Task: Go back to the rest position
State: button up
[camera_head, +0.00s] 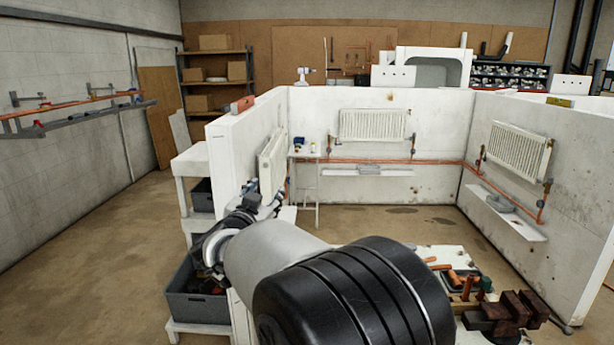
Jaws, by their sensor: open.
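My arm reaches from the bottom middle toward the left. My gripper (268,205) is at its far end, small and partly hidden by my own wrist and arm links. It is in front of the left bay wall (238,165), close in the picture to the radiator (272,160) on that wall's inner side. I cannot tell whether it touches anything. I see nothing held in it, and its jaws are open.
A grey crate (192,306) with dark contents stands low on the left, below my arm. A workbench with a reddish-brown vise (508,312) and tools is at the lower right. Radiators hang on the back wall (373,125) and right wall (519,150). The left floor (100,270) is clear.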

jog(key=s+d+r+n+g+y, duration=0.2)
jog(key=s+d+y, duration=0.1)
jog(key=s, duration=0.3)
jog(key=s+d+r+n+g+y, duration=0.1)
jog(key=s+d+r+n+y, duration=0.1)
jog(key=s+d+n+y, duration=0.3)
jog(key=s+d+f+g+h, duration=0.2)
jog(key=s+d+f, duration=0.3)
jog(key=s, duration=0.6)
jog(key=s+d+f+m+g+h, duration=0.1)
jog(key=s+d+f+g, duration=0.3)
jog(key=s, duration=0.8)
jog(key=s+d+f+m+g+h, duration=0.1)
jog(key=s+d+f+g+h, duration=0.1)
jog(key=s+d+f, duration=0.5)
jog(key=s+f+g, duration=0.1)
jog(key=s, duration=0.4)
jog(key=shift+s+d+g+h, duration=0.25)
jog(key=shift+g+h, duration=0.05)
